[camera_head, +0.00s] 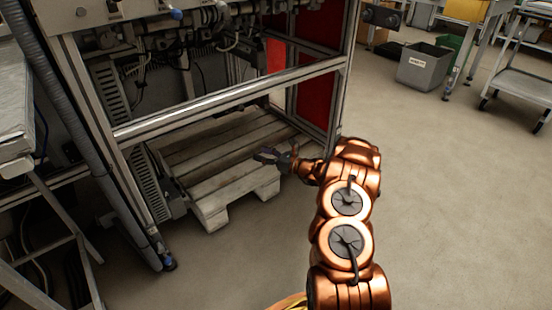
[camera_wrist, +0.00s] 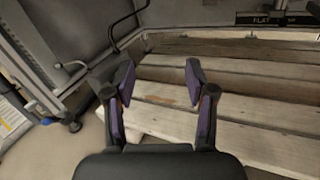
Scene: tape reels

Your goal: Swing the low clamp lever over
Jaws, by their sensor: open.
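My gripper (camera_head: 270,156) is open and empty, low down over the wooden pallet inside the machine frame. In the wrist view, its two purple-padded fingers (camera_wrist: 160,78) stand apart with only pallet boards between and beyond them. A black bent bar (camera_wrist: 114,39) rises ahead and left of the fingers. A small grey bent metal piece (camera_wrist: 70,66) sticks out from the frame post farther left. I cannot tell whether either one is the low clamp lever. No clamp lever can be made out clearly in the head view. My gripper touches neither piece.
The slatted pallet (camera_head: 212,212) lies on the floor under the frame's crossbar (camera_head: 230,98). A frame post (camera_head: 335,110) stands close to my arm. A dark sign (camera_wrist: 275,18) is at the back. Open floor (camera_head: 450,200) lies right, with a grey bin (camera_head: 422,70) beyond.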

